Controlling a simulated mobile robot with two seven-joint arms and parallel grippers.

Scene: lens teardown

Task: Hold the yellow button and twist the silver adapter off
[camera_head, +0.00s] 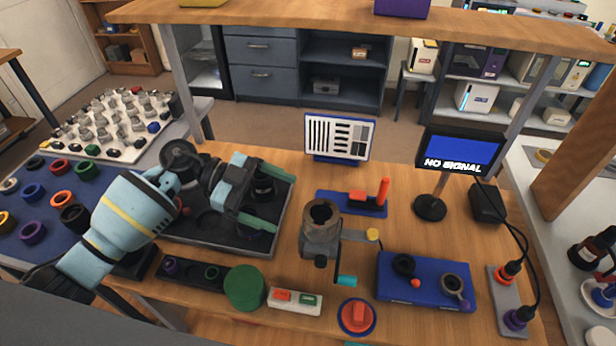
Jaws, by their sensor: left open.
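A yellow button (373,235) sticks out on the right side of a grey metal fixture (319,245) at the middle of the table. A round silver-brown ring piece (321,211) with a dark bore sits on top of this fixture; I cannot tell for sure whether it is the silver adapter. A teal handle (346,281) hangs at the fixture's lower right. My left gripper (266,199) is open, left of the fixture over the dark tray, with a black cylindrical part (264,187) showing between or behind its fingers. My right gripper is not in view.
A dark tray (285,215) lies under my left arm. A blue block (425,285) with ring parts stands to the right, and a monitor (460,150) behind it.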

